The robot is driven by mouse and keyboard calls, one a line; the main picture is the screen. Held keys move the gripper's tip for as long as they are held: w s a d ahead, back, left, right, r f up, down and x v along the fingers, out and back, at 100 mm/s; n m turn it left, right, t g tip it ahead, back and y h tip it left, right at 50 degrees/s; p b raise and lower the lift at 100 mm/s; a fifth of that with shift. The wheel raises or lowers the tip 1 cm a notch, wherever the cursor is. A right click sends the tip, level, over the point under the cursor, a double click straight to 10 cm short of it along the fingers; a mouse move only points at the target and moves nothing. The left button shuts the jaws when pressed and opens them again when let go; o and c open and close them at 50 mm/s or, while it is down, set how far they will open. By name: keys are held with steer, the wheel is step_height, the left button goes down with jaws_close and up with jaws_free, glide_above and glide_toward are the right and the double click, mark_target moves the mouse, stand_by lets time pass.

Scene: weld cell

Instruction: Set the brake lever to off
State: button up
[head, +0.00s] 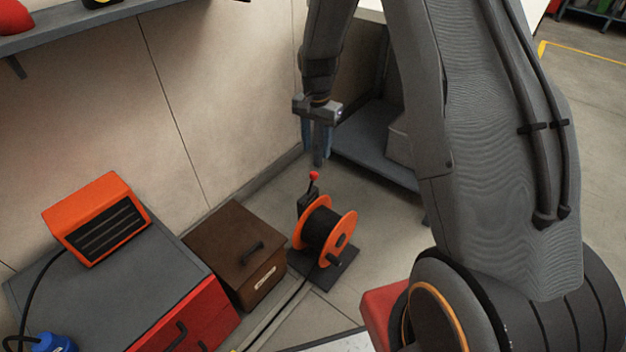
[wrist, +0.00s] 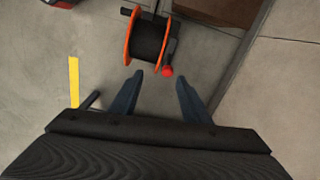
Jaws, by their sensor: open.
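The brake lever (head: 312,182) is a short dark stick with a red ball knob. It stands up from a black block beside an orange and black reel (head: 323,232) on the floor. In the wrist view the lever's red knob (wrist: 168,71) shows at the right edge of the reel (wrist: 149,40). My gripper (head: 318,160) hangs above the lever, fingers pointing down. In the wrist view my gripper (wrist: 157,83) has its two blue-grey fingers spread apart and empty. The knob appears between the fingertips in that view, with no contact visible.
A brown box (head: 235,252) stands left of the reel. A red cabinet (head: 185,318) with an orange unit (head: 97,217) on top is further left. A grey shelf (head: 372,152) is behind on the right. Pale hoses (head: 284,318) run along the floor.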

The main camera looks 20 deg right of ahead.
steer(key=m+b, duration=0.1)
steer(key=b, duration=0.1)
glide_above(314, 173)
step_height(314, 173, down, 6)
steer(key=shift+f, duration=0.1)
steer(key=shift+w+f, duration=0.1)
steer(key=shift+f, duration=0.25)
steer(key=shift+f+b, duration=0.35)
steer(key=shift+f, duration=3.15)
jaws_close()
